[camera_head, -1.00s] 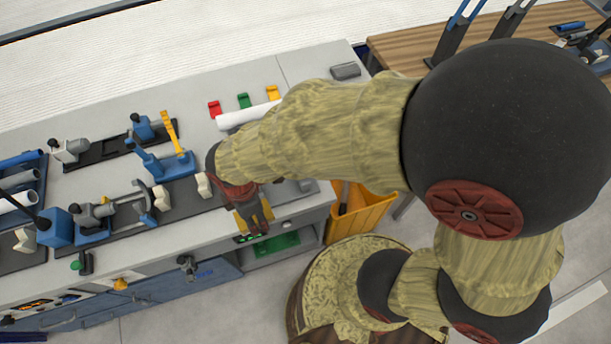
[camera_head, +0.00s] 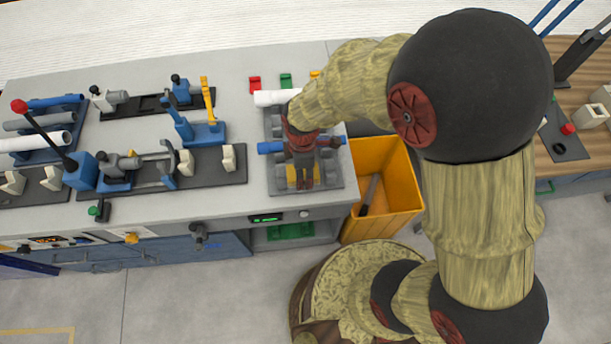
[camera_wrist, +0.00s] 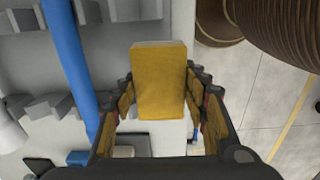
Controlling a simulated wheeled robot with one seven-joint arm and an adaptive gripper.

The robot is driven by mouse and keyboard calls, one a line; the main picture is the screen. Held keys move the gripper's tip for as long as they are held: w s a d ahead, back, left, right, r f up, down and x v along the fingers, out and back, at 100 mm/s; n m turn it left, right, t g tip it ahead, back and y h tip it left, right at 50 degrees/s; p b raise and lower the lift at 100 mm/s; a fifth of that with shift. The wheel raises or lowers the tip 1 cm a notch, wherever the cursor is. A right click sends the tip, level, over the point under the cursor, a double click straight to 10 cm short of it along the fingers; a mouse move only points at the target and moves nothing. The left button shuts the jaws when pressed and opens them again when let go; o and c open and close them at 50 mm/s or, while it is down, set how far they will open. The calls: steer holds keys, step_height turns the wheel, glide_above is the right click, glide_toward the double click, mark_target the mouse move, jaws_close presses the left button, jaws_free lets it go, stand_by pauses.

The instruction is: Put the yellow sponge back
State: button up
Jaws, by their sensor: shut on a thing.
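The yellow sponge (camera_wrist: 160,85) is a block between the fingers of my gripper (camera_wrist: 166,112) in the wrist view. The fingers are shut on it, one along each side. In the head view my gripper (camera_head: 302,180) points down over the dark grey tray (camera_head: 336,183) at the right end of the bench. Only small yellow parts of the sponge (camera_head: 292,176) show between the fingers there. I cannot tell whether the sponge touches the tray.
A blue pipe (camera_head: 268,147) lies across the tray behind my gripper; it also shows in the wrist view (camera_wrist: 68,60). A white pipe (camera_head: 274,98) lies further back. A yellow bin (camera_head: 392,190) stands right of the bench. Clamp fixtures (camera_head: 165,165) stand to the left.

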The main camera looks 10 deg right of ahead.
steer(key=shift+w+d+f, duration=0.25)
steer(key=shift+w+f, duration=0.2)
steer(key=shift+f, duration=0.15)
steer(key=shift+w+d+f, duration=0.2)
steer(key=shift+w+f, duration=0.2)
steer(key=shift+f, duration=0.15)
steer(key=shift+w+f+b, duration=0.15)
steer(key=shift+f+b, duration=0.7)
steer(key=shift+f, duration=0.8)
steer(key=o, duration=1.1)
steer(key=shift+f, duration=0.1)
